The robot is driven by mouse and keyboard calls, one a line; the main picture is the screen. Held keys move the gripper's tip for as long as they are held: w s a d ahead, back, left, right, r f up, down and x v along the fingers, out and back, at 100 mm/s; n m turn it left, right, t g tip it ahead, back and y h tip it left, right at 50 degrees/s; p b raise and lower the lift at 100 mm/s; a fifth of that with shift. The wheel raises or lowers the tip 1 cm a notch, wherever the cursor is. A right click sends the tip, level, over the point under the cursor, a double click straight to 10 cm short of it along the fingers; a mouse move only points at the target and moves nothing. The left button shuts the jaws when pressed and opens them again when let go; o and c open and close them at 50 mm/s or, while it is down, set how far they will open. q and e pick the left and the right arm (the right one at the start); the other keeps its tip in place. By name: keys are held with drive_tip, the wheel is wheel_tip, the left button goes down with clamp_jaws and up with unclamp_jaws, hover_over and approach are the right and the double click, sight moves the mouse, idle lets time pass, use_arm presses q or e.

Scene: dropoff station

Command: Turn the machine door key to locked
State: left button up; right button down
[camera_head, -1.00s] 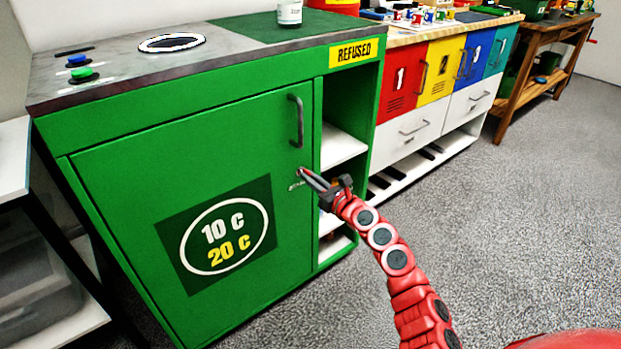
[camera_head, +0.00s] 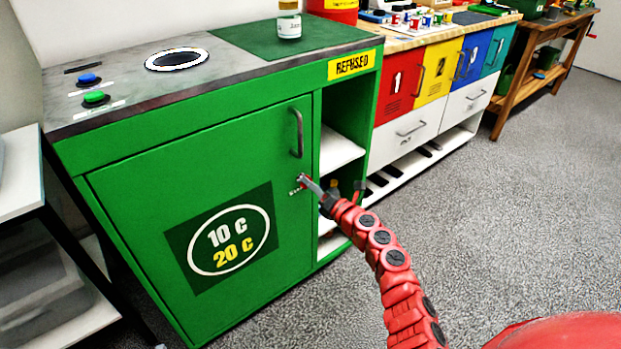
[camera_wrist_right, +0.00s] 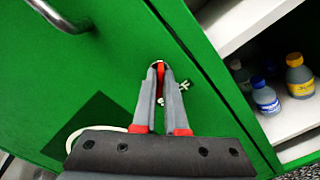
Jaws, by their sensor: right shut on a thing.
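The machine is a green cabinet with a green door (camera_head: 140,185) that is closed. The door bears a dark panel reading "10 C 20 C" and a metal handle (camera_head: 298,132). The key sits at the lock near the door's right edge, below the handle; a red part of it (camera_wrist_right: 160,68) shows between my fingertips in the right wrist view. My right gripper (camera_head: 303,180) is shut on the key at the door. Silver metal bits (camera_wrist_right: 183,85) show beside the fingers. The fingers hide much of the key, so I cannot tell its exact angle. My left gripper is not in view.
Open shelves right of the door hold small bottles (camera_wrist_right: 265,97). A bottle (camera_head: 289,20) stands on the green mat on top. Green and blue buttons (camera_head: 95,98) and a round opening (camera_head: 177,60) are on the top. Grey floor (camera_head: 520,190) is free at the right.

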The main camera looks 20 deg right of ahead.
drive_tip(key=shift+d+m+p, duration=0.1)
drive_tip(key=shift+m+p, duration=3.25)
drive_tip(key=shift+m, duration=0.85)
drive_tip(key=shift+f, duration=0.1)
drive_tip(key=c, duration=1)
unclamp_jaws()
drive_tip(key=shift+o, duration=0.2)
drive_tip(key=p+v, duration=0.1)
drive_tip(key=v, duration=1.6)
drive_tip(key=shift+s+p, duration=0.2)
drive_tip(key=shift+p, duration=0.1)
drive_tip(key=shift+d, duration=0.1)
